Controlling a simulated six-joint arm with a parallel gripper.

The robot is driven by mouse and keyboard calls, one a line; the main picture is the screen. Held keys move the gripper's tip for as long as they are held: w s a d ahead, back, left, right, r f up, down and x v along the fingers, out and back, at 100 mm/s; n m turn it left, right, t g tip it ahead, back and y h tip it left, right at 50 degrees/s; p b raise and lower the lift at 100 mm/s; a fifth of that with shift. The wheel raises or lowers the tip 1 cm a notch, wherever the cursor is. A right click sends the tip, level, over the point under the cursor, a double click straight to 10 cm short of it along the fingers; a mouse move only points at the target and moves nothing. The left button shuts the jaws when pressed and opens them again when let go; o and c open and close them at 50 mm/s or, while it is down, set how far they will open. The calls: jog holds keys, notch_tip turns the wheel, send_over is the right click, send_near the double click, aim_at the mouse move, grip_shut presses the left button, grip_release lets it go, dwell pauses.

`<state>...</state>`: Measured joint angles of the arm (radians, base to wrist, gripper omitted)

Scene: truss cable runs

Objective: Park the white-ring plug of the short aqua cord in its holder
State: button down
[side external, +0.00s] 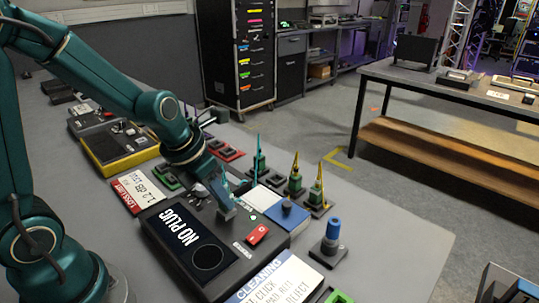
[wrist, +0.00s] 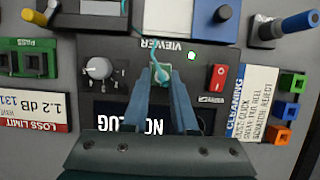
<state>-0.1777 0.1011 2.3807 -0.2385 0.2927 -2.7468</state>
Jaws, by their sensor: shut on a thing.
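My gripper (wrist: 162,82) points down over the viewer box (wrist: 209,83), its fingers shut on a small plug. The aqua cord (wrist: 146,44) runs from the plug toward the top of the wrist view. The fingers hide most of the plug, and I cannot make out its ring colour clearly. The plug is at or just above the port beside the VIEWER label; I cannot tell whether it touches. In the side view my gripper (side external: 228,210) is above the box, whose screen (side external: 191,238) reads NO PLUG. I cannot tell which holder belongs to this plug.
Holders with upright aqua (side external: 257,148) and yellow cords (side external: 296,166) stand behind the box. A white-and-blue case (side external: 288,217) sits behind it. A red switch (wrist: 218,77) and a knob (wrist: 99,68) flank the fingers.

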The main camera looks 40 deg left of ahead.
jog(key=shift+r, duration=2)
jog(key=shift+s, duration=0.1)
jog(key=shift+w+r, duration=0.2)
jog(key=shift+r, duration=0.05)
jog(key=w+a+r, duration=0.2)
jog(key=w+r, duration=0.1)
jog(key=w, duration=1.2)
jog(key=shift+s+a+f+x, duration=0.1)
jog(key=shift+s+x, duration=0.1)
jog(key=shift+x, duration=1.4)
jog(key=shift+s+a+f+x, duration=0.1)
jog(key=shift+s+x, duration=0.15)
jog(key=shift+x, duration=1.35)
jog(key=shift+s+a+f+x, duration=0.1)
jog(key=shift+s+x, duration=0.1)
jog(key=shift+x, duration=1.4)
